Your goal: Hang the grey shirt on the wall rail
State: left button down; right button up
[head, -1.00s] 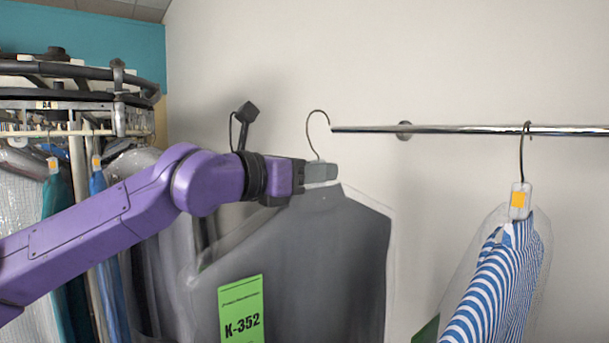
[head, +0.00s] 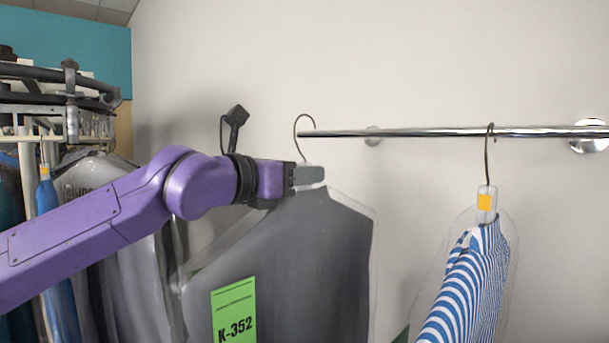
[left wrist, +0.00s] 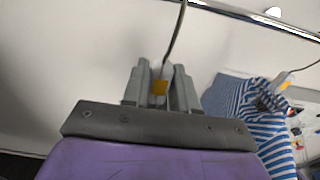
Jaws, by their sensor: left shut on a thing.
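The grey shirt (head: 300,265), in a clear cover with a green K-352 tag (head: 234,312), hangs from its hanger. My left gripper (head: 308,175) is shut on the neck of that hanger, just under the hook (head: 297,135). In the left wrist view the gripper's fingers (left wrist: 160,90) close around a piece with an orange label. The chrome wall rail (head: 420,133) runs to the right. In the head view the hook's open curve is by the rail's left end; I cannot tell whether they touch. My right gripper is not in view.
A blue-and-white striped shirt (head: 468,285) hangs on the rail to the right; it also shows in the left wrist view (left wrist: 250,115). A rack of covered garments (head: 75,115) stands at the left. The rail between the hook and the striped shirt is bare.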

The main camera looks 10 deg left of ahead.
pick_arm(q)
jog(key=shift+w+d+r+p, duration=0.3)
jog(key=shift+w+d+p, duration=0.2)
jog(key=shift+w+p, duration=0.15)
jog(key=shift+w+d+r+p, duration=0.3)
jog(key=shift+w+d+p, duration=0.25)
jog(key=shift+w, duration=0.2)
jog(key=shift+x, duration=2.5)
jog(key=shift+a+f, duration=0.1)
jog(key=shift+f+b, duration=1.1)
jog(key=shift+f, duration=0.05)
